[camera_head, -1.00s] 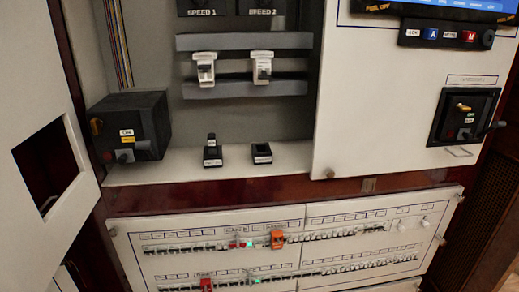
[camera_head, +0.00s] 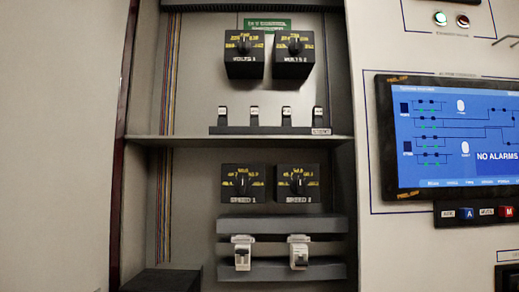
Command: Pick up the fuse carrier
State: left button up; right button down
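I cannot tell for certain which thing is the fuse carrier. Several small upright dark pieces with white labels (camera_head: 254,115) stand in a row on a dark strip (camera_head: 264,130) on the upper shelf of the open cabinet. Lower down, two white switch-like modules are mounted between grey horizontal bars: a left one (camera_head: 242,253) and a right one (camera_head: 299,252). The cabinet's bottom ledge, with its two small black blocks, is out of view. Neither of my grippers shows.
Dial boxes VOLTS 1 (camera_head: 244,54) and VOLTS 2 (camera_head: 293,54) hang above the shelf (camera_head: 180,141); SPEED 1 (camera_head: 243,183) and SPEED 2 (camera_head: 298,183) are below it. A blue screen (camera_head: 450,140) is at right. A black box top (camera_head: 165,281) shows at bottom left.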

aim_at(254, 109)
jog(key=i+l+u, duration=0.1)
jog(key=l+u, duration=0.25)
jog(key=l, duration=0.7)
jog(key=l+u, duration=0.3)
jog(key=l, duration=0.75)
